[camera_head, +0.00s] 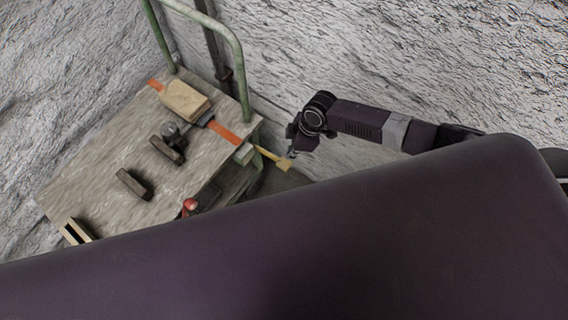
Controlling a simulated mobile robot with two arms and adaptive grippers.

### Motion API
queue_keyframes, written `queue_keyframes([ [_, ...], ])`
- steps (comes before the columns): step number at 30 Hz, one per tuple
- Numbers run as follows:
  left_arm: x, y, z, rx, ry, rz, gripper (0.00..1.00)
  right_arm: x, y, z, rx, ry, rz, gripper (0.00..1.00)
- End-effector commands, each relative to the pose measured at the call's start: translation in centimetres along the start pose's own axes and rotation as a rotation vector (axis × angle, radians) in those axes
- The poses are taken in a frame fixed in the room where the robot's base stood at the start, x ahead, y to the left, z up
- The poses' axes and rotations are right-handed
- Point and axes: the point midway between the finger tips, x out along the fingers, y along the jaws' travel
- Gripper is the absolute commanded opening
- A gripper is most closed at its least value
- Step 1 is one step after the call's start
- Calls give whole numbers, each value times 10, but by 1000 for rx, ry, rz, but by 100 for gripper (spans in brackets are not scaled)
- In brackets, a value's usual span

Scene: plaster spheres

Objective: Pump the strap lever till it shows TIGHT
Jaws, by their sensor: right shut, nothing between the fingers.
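An orange strap (222,131) runs across the deck of a cart and passes a tan block (184,100). At the cart's right edge is a small pale fitting (244,154), with a yellow lever (268,154) sticking out to the right and slightly down. My right gripper (291,154) is shut with nothing in it, at the lever's outer end; I cannot tell whether it touches the lever. No TIGHT mark can be read at this size. My left gripper is not in view.
The cart deck (105,165) carries dark blocks (134,184), a grey metal piece (171,131), a red-topped object (190,205) and a pale frame (75,231). A green rail (237,60) rises at the back near rough walls. My own dark body hides the lower view.

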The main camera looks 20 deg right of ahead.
Motion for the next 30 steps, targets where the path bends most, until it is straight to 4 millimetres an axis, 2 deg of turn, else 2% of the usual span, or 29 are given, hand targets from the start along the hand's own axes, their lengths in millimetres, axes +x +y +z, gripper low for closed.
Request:
queue_keyframes([
  [1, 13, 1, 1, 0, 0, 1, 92, 13, 0, 1, 0, 0, 0, 0],
  [7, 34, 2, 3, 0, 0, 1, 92, 35, 0, 1, 0, 0, 0, 0],
  [23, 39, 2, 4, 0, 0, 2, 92, 41, 0, 1, 0, -1, 0, 0],
  [30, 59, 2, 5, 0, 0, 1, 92, 65, 0, 6, 1, 0, 0, 0],
])
